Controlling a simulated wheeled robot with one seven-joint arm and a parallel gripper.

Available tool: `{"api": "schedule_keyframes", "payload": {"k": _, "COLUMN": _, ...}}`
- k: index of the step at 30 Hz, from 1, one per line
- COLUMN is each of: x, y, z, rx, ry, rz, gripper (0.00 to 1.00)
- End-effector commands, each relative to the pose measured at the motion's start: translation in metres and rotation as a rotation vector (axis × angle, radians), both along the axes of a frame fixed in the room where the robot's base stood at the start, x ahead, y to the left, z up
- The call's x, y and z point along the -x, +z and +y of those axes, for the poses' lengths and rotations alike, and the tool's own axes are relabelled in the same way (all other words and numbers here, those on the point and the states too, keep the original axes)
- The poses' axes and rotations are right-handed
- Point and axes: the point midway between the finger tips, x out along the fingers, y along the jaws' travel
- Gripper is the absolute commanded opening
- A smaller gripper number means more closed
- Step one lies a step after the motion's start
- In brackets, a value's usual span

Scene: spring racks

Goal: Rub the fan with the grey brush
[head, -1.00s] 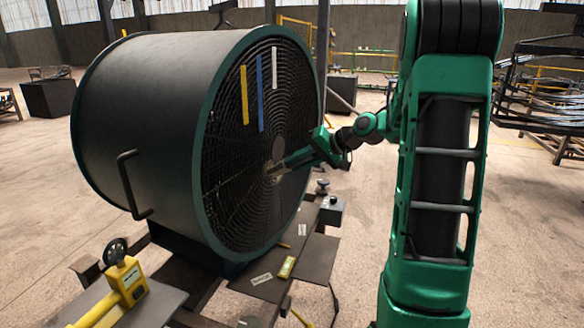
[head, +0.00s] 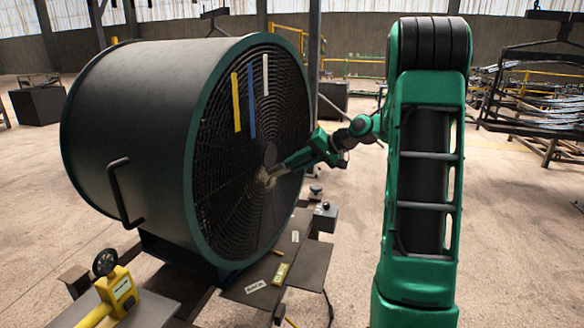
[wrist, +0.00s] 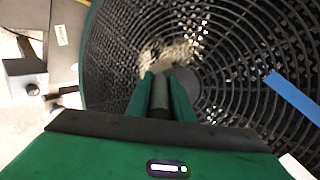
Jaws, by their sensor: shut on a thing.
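The fan (head: 130,130) is a large dark drum with a round wire grille on its front. Yellow, blue and white strips (head: 252,105) hang on the grille's upper part. My gripper (head: 290,162) is at the grille, just below and beside its hub. It is shut on the grey brush, whose pale tan bristles (head: 264,177) are at the grille; firm contact cannot be told. In the wrist view the grey handle (wrist: 160,95) lies between my green fingers, with the bristles (wrist: 168,57) against the fan's grille (wrist: 235,60). Most of the handle is hidden in the head view.
A bench (head: 250,286) with labels stands under the fan's front, with a small grey box (head: 325,216) at its right end. A yellow device with a dark handwheel (head: 115,285) is at the lower left. Wire racks (head: 530,90) stand at the right. The floor between is open.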

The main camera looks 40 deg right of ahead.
Motion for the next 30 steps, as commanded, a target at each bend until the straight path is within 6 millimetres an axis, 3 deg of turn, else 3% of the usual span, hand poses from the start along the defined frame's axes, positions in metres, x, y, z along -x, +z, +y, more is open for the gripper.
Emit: {"api": "schedule_keyframes", "payload": {"k": 30, "x": -0.028, "y": 0.0, "z": -0.051, "rx": 0.001, "ry": -0.001, "rz": 0.0, "gripper": 0.0}}
